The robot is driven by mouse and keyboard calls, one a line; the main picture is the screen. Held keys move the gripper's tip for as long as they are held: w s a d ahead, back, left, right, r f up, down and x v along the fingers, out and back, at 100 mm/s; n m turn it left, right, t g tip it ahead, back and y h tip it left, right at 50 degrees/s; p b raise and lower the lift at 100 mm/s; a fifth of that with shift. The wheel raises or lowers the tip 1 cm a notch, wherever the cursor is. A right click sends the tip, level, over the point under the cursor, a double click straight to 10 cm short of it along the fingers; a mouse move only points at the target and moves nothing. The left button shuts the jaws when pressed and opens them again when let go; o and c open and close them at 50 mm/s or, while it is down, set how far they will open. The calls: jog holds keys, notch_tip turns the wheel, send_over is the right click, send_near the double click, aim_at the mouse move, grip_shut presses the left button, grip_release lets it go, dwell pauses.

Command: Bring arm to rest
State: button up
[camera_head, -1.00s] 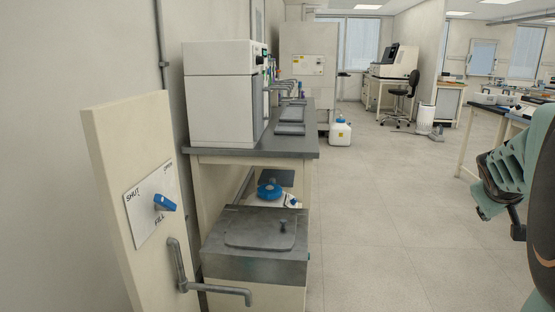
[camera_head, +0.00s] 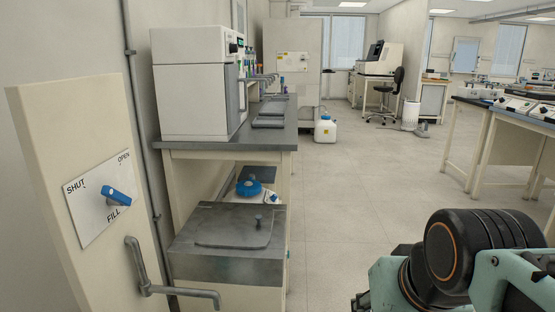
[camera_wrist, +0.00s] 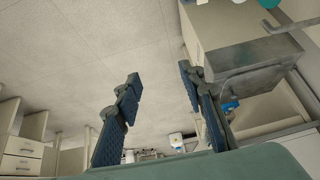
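My arm shows at the lower right of the head view, with a dark round joint and pale green links; my gripper's fingers are not clearly visible there. In the wrist view my gripper (camera_wrist: 160,85) has its two dark blue fingers spread apart, with nothing between them. The fingers point over the floor, and the right finger overlaps the metal-topped bench unit in the picture. I cannot tell whether it touches anything.
A panel with a blue fill valve handle (camera_head: 116,196) and a bent pipe (camera_head: 150,280) stands at the left. Beside it are a lidded metal tank (camera_head: 225,262) and a bench (camera_head: 225,146) with a white machine (camera_head: 190,85). A white jug (camera_head: 325,130) stands on the floor. The central floor is clear.

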notch_tip(320, 180, down, 2)
jog(key=s+a+f+n, duration=0.1)
jog(key=s+a, duration=0.1)
jog(key=a, duration=0.1)
notch_tip(320, 180, up, 38)
jog(key=p, duration=3.6)
jog(key=shift+d+g+p, duration=0.2)
jog(key=shift+g+p, duration=0.2)
jog(key=shift+a+f, duration=0.15)
